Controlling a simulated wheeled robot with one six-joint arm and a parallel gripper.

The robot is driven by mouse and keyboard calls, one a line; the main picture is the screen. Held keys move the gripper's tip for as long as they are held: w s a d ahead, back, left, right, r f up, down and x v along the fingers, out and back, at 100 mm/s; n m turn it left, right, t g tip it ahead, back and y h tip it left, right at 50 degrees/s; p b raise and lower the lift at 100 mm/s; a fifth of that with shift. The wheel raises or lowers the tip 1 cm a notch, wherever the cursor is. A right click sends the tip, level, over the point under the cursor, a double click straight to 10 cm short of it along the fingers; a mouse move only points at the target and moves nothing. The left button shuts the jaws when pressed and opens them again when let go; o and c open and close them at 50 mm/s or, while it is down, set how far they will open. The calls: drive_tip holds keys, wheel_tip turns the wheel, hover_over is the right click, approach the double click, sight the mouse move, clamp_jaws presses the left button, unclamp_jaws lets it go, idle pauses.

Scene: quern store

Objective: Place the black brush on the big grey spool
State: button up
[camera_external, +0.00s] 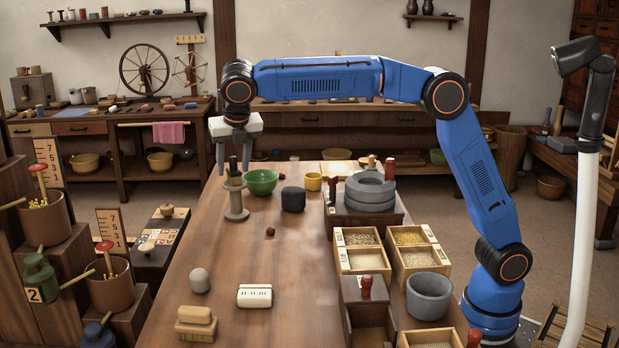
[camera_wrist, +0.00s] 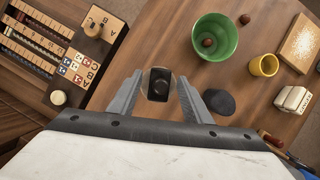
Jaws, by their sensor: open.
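The big grey spool (camera_external: 236,203) stands upright on the long wooden table, left of the green bowl. The black brush (camera_external: 233,168) stands upright on top of the spool, and its base appears to rest on the upper flange. In the wrist view the black brush (camera_wrist: 159,82) shows end-on, with the pale rim of the spool (camera_wrist: 146,93) partly visible around it. My gripper (camera_external: 233,171) is open above the spool, with a finger on either side of the brush. In the wrist view, gaps show between the brush and both fingers of my gripper (camera_wrist: 159,77).
A green bowl (camera_external: 260,182), a dark rounded block (camera_external: 292,199) and a yellow cup (camera_external: 313,181) stand to the spool's right. Grey millstones (camera_external: 370,190) and grain boxes (camera_external: 410,236) line the right side.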

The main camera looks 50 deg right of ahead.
drive_tip(key=v, duration=1)
drive_tip(key=shift+s+r, duration=0.2)
drive_tip(key=shift+r, duration=0.05)
drive_tip(key=s+d+r+m, duration=0.1)
drive_tip(key=d+m, duration=0.7)
drive_tip(key=d, duration=1.4)
drive_tip(key=s+d+f+m+y, duration=0.15)
drive_tip(key=s+d+m, duration=0.25)
drive_tip(key=d, duration=0.4)
drive_tip(key=s+d+f+m+h, duration=0.1)
drive_tip(key=s+d+f+m, duration=0.2)
drive_tip(key=d, duration=0.5)
drive_tip(key=s+d+f+m, duration=0.8)
drive_tip(key=s+f, duration=0.2)
drive_tip(key=s, duration=0.3)
drive_tip(key=s+d+f+m+y, duration=0.1)
drive_tip(key=s+d+f+m, duration=0.7)
drive_tip(key=s, duration=0.4)
wheel_tip(320, 180, down, 2)
drive_tip(key=shift+s+d+f+m+t, duration=0.15)
drive_tip(key=shift+s+d+m+t, duration=0.2)
drive_tip(key=shift+d, duration=0.35)
